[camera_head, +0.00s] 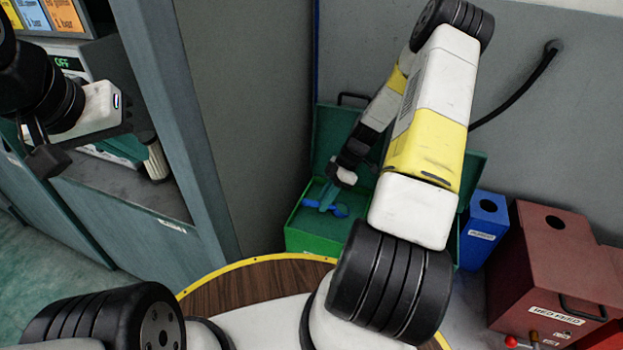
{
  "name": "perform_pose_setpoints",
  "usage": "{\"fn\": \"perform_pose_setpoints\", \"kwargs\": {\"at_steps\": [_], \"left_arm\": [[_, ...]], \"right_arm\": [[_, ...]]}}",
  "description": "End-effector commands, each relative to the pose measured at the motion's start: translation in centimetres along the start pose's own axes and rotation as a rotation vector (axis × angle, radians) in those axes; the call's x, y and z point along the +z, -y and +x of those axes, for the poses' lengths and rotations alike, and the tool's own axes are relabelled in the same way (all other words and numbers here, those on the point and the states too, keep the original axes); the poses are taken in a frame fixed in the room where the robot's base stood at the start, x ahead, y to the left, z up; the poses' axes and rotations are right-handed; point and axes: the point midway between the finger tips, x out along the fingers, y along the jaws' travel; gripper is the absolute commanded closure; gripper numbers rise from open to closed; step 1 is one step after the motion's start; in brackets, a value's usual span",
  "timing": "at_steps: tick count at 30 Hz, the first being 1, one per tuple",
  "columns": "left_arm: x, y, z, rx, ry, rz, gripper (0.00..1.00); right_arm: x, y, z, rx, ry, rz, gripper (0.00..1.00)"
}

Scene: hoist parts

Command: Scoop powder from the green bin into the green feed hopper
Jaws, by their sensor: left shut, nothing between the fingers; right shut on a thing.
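The green bin (300,238) stands open on the floor by the wall, its lid raised behind it. My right gripper (346,176) reaches down over it, shut on a small teal scoop-like tool (327,194). The tool's lower end is inside the bin, beside bright blue patches; I cannot tell whether these are powder or part of the tool. My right arm hides the bin's right part. My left gripper (154,160) is shut and empty by the cabinet at the left. A teal part (122,146) shows behind it; I cannot tell whether it is the green feed hopper.
A blue bin (484,232) and a dark red box (552,262) marked "RED FEED" stand right of the green bin. A tall grey-green cabinet edge (172,120) separates my two grippers. A round wooden top (240,290) with a yellow rim lies in front.

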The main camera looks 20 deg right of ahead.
Motion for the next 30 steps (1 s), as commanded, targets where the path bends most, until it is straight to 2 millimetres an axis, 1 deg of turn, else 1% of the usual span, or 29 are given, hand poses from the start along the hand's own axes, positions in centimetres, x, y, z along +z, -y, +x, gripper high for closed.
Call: {"fn": "perform_pose_setpoints", "kwargs": {"at_steps": [17,30], "left_arm": [[0.0,0.0,0.0,0.0,0.0,0.0,1.0],[0.0,0.0,0.0,0.0,0.0,0.0,1.0]], "right_arm": [[0.0,0.0,-0.1,0.0,0.0,0.0,1.0],[-1.6,0.6,-2.8,0.001,0.0,-0.001,1.0]]}}
